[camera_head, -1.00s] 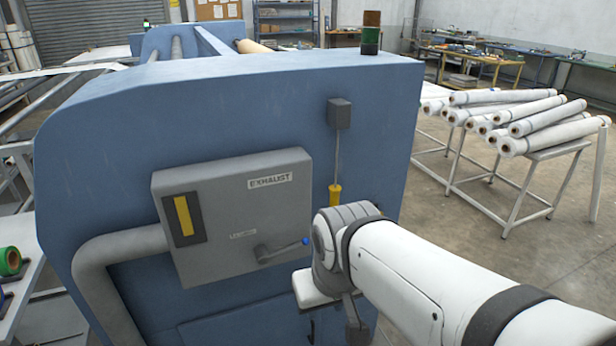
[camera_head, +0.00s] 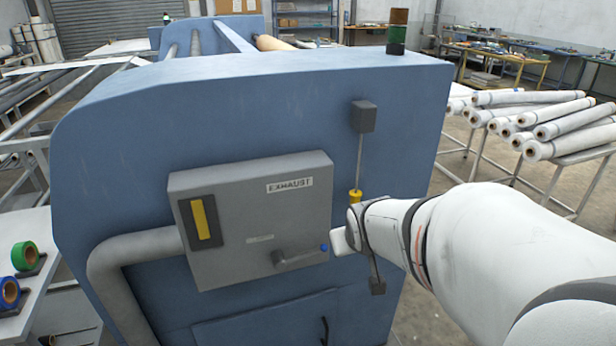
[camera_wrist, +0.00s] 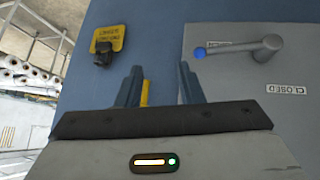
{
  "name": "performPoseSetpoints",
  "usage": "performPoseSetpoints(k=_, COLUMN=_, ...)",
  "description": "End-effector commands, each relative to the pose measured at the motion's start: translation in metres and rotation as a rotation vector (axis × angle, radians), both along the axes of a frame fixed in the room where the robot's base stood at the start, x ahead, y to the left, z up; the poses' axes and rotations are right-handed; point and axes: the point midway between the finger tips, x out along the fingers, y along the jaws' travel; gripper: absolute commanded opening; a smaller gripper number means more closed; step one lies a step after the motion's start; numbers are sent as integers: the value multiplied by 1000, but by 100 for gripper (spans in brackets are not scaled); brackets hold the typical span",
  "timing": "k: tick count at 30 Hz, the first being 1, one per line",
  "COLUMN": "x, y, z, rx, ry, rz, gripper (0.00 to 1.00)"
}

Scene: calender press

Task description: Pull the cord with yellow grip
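The cord hangs from a dark box (camera_head: 362,117) on the blue machine side. Its yellow grip (camera_head: 355,195) shows just above my wrist, which hides its lower part. In the wrist view, which is upside down, a sliver of the yellow grip (camera_wrist: 145,92) shows between my fingers, close to the left one. My gripper (camera_wrist: 160,82) is open, its two blue-grey fingers apart. I cannot tell how far the grip lies beyond the fingers.
The grey exhaust box (camera_head: 250,220) stands out left of the cord. Its lever has a blue knob (camera_wrist: 200,52), close to my gripper. A yellow sign with a dark fitting (camera_wrist: 108,38) is on the machine. White rolls (camera_head: 550,120) lie on a rack at right.

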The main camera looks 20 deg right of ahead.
Motion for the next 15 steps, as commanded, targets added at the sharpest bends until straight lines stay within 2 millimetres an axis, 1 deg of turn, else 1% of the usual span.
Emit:
performPoseSetpoints(k=1, x=17, y=-17, z=-4, rx=-22, ry=-53, rz=-1, gripper=34)
performPoseSetpoints(k=2, x=26, y=-26, z=-4, rx=-35, ry=-92, rz=3, gripper=34)
performPoseSetpoints(k=3, x=37, y=-39, z=-5, rx=-56, ry=-139, rz=-7, gripper=34)
performPoseSetpoints(k=5, x=55, y=-44, z=-7, rx=-45, ry=-216, rz=52, gripper=34)
performPoseSetpoints(k=6, x=64, y=-52, z=-8, rx=-49, ry=-266, rz=73, gripper=34)
performPoseSetpoints(k=10, x=87, y=-71, z=-12, rx=-39, ry=-429, rz=145, gripper=34)
performPoseSetpoints(k=12, x=93, y=-77, z=-14, rx=-13, ry=-516, rz=189, gripper=34)
performPoseSetpoints(k=15, x=96, y=-82, z=-16, rx=41, ry=-635, rz=246, gripper=34)
